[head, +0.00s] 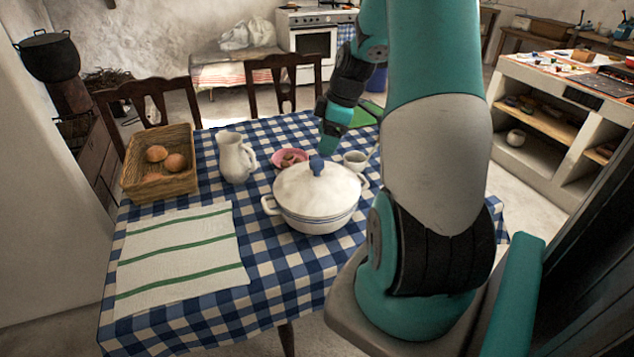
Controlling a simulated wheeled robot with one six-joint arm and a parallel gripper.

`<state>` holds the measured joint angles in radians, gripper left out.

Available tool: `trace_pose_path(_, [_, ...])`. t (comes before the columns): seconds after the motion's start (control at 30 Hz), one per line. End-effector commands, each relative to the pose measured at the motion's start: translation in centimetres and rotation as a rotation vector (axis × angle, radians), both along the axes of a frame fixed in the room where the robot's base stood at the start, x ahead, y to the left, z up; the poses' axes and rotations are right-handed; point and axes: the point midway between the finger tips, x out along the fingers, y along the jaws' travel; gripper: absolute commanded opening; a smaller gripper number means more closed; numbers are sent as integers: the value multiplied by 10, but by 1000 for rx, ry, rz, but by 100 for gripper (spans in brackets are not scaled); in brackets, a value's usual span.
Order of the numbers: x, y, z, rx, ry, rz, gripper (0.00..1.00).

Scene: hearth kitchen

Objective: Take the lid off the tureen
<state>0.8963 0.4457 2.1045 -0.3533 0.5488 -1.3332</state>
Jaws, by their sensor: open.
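The white tureen (314,217) stands upright on the checked table, with blue bands near its rim and a handle on each side. Its domed white lid (297,187) sits on top, with a blue knob (317,165) at its centre. My gripper (331,140) is above and slightly to the right of the knob in the picture, apart from it as far as I can see. It is open, and nothing shows between its fingers. My arm hides part of the table to the right of the tureen.
A white jug (236,158), a wicker basket (133,179) with bread rolls, a pink bowl (276,158) and a cup (355,160) stand near the tureen. A green-striped cloth (180,265) lies flat at the left front. Chairs stand behind the table.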

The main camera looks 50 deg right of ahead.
Motion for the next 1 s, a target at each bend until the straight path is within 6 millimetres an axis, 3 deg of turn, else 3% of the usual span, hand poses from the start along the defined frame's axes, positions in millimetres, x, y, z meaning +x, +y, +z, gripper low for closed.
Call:
trace_pose_path(0.1, [5,4,-19,3,2,0,68])
trace_pose_path(0.37, [9,8,-38,2,3,0,68])
trace_pose_path(0.6, [16,14,-73,3,2,1,68])
trace_pose_path(0.93, [19,15,-83,-2,-1,-1,68])
trace_pose_path(1.0, [19,15,-83,-1,-1,0,55])
